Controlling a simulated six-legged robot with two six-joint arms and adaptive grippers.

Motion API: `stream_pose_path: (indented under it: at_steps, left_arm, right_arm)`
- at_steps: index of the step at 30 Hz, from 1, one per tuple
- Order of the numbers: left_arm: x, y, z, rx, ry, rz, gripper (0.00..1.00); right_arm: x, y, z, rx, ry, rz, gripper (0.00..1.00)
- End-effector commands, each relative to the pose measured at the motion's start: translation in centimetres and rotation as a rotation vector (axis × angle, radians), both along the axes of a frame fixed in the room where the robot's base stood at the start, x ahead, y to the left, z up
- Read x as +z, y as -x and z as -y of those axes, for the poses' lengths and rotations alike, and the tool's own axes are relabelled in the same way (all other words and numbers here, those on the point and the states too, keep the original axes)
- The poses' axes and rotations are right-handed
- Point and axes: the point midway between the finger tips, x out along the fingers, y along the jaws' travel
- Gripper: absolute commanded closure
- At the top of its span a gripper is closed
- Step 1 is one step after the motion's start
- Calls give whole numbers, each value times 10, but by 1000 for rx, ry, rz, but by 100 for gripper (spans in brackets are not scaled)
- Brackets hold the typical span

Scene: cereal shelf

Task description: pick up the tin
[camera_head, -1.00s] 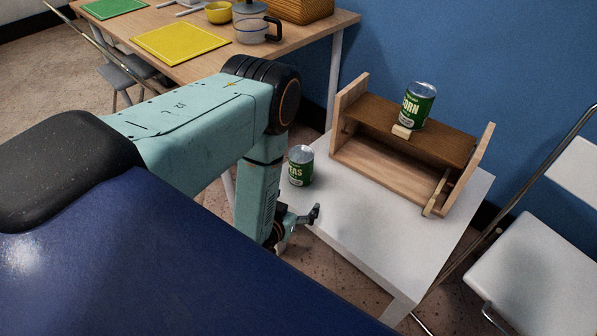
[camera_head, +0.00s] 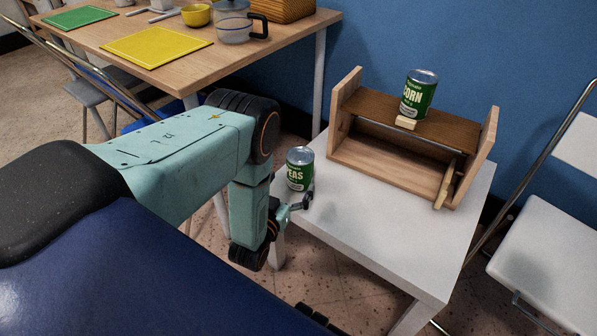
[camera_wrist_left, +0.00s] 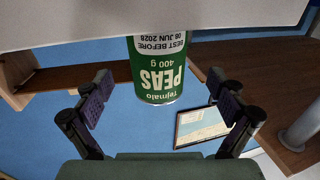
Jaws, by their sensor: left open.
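A green PEAS tin (camera_head: 300,169) with a silver lid stands upright at the left end of the white table. A green CORN tin (camera_head: 419,94) stands upright on top of the wooden shelf. My left gripper (camera_head: 301,201) is open, low beside the near side of the PEAS tin. In the left wrist view, which is upside down, the PEAS tin (camera_wrist_left: 160,72) shows between the two spread fingers, with a gap on each side. It looks a little beyond the fingertips. My right gripper is not in view.
The wooden shelf (camera_head: 390,165) stands on the white table (camera_head: 385,235) behind and right of the PEAS tin. The table front is bare. A wooden table (camera_head: 270,50) with a yellow mat (camera_head: 157,45) is at the upper left. A white chair (camera_head: 545,250) stands right.

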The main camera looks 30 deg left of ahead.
Motion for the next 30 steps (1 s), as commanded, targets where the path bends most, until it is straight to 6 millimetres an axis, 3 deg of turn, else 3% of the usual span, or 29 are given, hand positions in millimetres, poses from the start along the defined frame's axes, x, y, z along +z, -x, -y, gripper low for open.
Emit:
stream_pose_path:
  at_steps: [12,22,30]
  left_arm:
    - [-2,-49,-6,-3,-1,1,5]
    - [0,-55,-9,-4,-1,-2,5]
    - [0,-55,-10,-4,0,-2,28]
  right_arm:
    - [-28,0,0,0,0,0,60]
    - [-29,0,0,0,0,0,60]
    - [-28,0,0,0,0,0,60]
